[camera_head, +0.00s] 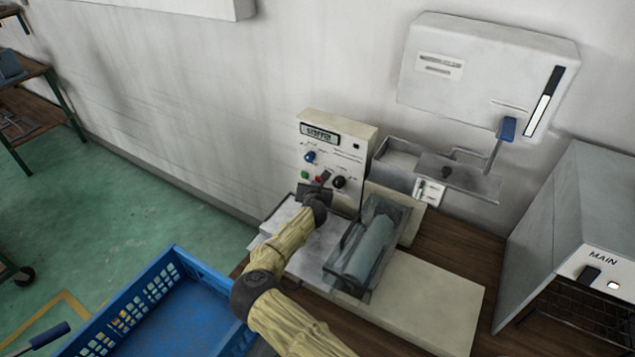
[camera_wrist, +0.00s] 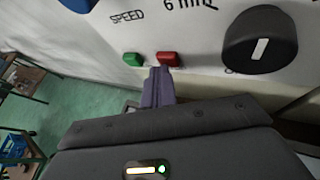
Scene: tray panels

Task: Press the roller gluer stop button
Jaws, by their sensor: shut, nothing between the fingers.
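The roller gluer's control panel (camera_head: 345,143) is a pale upright box on the bench. A red button (camera_wrist: 168,58) and a green button (camera_wrist: 132,59) sit side by side low on its face, with a black knob (camera_wrist: 262,40) to the right. In the head view the red button (camera_head: 319,179) is partly covered by my gripper. My gripper (camera_wrist: 160,72) is shut and empty, its fingertips at the lower left edge of the red button. I cannot tell whether they touch it. The glue roller (camera_head: 371,248) lies in its frame to the right of my arm.
A blue crate (camera_head: 178,262) stands at the lower left. A wall dispenser (camera_head: 480,75) and a metal tray with a blue-handled lever (camera_head: 507,130) are to the right of the panel. A grey cabinet marked MAIN (camera_head: 575,215) stands at the far right.

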